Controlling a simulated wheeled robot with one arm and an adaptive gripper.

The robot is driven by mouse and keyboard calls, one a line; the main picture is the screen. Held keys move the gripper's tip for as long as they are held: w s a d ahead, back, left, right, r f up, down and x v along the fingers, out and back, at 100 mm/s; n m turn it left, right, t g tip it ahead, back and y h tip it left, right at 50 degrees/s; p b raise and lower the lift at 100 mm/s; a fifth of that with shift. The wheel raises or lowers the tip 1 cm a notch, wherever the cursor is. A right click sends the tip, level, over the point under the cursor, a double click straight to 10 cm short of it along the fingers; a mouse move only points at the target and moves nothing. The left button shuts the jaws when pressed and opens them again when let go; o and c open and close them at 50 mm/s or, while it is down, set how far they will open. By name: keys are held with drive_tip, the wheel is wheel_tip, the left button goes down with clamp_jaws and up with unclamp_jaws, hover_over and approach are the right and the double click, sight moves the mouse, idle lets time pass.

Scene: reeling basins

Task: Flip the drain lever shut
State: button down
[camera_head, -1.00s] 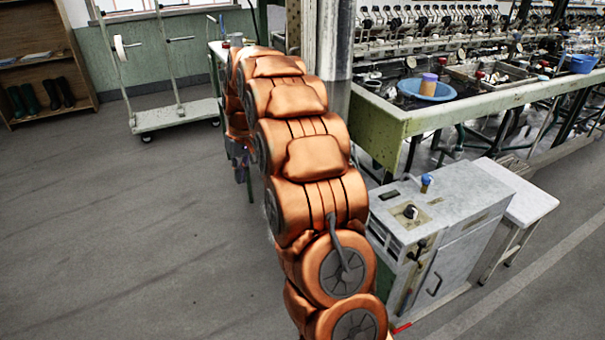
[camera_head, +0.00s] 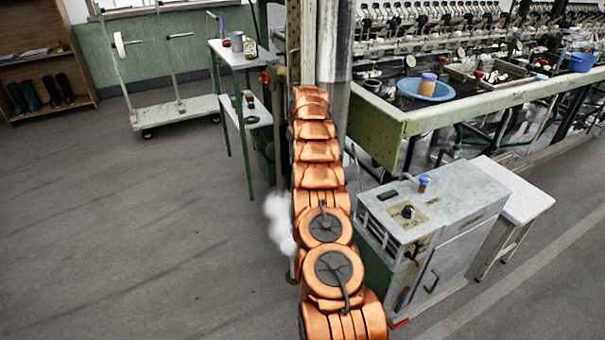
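I cannot make out the drain lever for certain. My orange arm runs up the middle of the head camera view, and its far end is in front of the post at the corner of the reeling bench. My gripper does not show; the arm hides whatever is at its end. The reeling bench (camera_head: 430,119), with a pale green front edge, stretches from the post to the right. Its basins are partly visible, with small red-topped parts among them.
A grey cabinet (camera_head: 440,225) with a knob and blue-capped part stands right of my arm, a white stool (camera_head: 515,195) beside it. A small shelved table (camera_head: 230,56) and a white cart (camera_head: 180,110) stand at back left. White vapour (camera_head: 280,222) shows beside my arm. Left floor is clear.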

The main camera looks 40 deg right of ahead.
drive_tip(key=shift+s+d+f, duration=0.15)
drive_tip(key=shift+d+f, duration=0.25)
drive_tip(key=shift+d, duration=0.35)
drive_tip(key=shift+s+d+f, duration=0.1)
drive_tip(key=shift+d+f, duration=0.25)
drive_tip(key=shift+d, duration=0.35)
